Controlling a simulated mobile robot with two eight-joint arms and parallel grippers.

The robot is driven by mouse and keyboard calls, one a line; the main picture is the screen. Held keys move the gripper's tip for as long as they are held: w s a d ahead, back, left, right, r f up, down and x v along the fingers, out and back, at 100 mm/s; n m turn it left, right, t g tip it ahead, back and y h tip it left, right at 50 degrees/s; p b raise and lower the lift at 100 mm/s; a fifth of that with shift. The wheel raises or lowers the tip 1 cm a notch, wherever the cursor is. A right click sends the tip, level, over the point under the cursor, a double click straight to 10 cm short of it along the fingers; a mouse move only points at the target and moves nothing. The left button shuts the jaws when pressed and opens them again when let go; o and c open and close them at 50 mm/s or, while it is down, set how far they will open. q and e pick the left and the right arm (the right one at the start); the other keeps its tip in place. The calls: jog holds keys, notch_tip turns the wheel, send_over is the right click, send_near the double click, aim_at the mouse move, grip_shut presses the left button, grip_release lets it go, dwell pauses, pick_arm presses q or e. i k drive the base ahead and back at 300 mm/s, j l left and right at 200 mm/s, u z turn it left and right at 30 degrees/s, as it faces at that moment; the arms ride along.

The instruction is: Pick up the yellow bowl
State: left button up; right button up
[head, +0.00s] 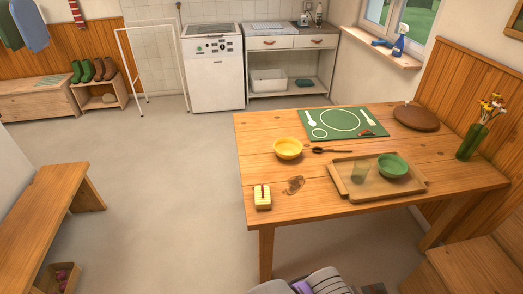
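The yellow bowl (288,149) stands upright on the wooden table (262,128), near its left side. It looks empty. It sits left of a dark spoon (331,150) and just in front of the green placemat (318,134). Nothing covers the bowl. Neither of my grippers can be made out in the head view.
A wooden tray (413,190) with a green bowl (392,165) and a glass (360,172) lies right of the yellow bowl. A small glass (295,185) and a yellow block-like item (262,197) are nearer the front. A flower vase (472,142) stands far right.

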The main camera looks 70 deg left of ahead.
aim_at(286, 148)
jog(key=u, duration=2.1)
